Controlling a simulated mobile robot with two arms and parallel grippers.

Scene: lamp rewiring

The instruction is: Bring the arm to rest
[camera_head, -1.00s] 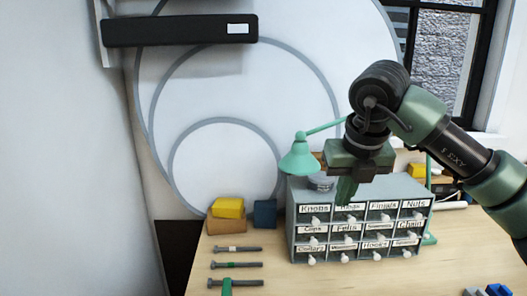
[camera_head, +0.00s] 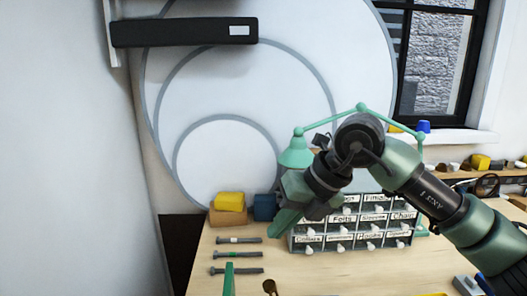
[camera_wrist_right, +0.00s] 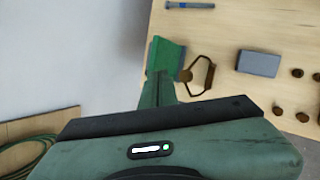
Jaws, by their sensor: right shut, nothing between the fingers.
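My right gripper (camera_head: 284,224) is shut and empty, pointing down in front of the left part of the drawer cabinet (camera_head: 350,238). Its arm comes in from the right. In the right wrist view its closed fingers (camera_wrist_right: 160,82) stand over or near a green piece (camera_wrist_right: 167,60); I cannot tell the gap. My left gripper is not in view. The green lamp (camera_head: 297,152) stands behind the right arm, its shade partly above the cabinet. The arm and gripper hide the upper left drawers.
Three bolts (camera_head: 237,255) lie left of the cabinet. A yellow block (camera_head: 229,199) and a dark blue block (camera_head: 265,207) stand behind them. In the wrist view a brown ring-shaped part (camera_wrist_right: 200,76) and a grey box (camera_wrist_right: 258,63) lie on the wooden table (camera_wrist_right: 225,22).

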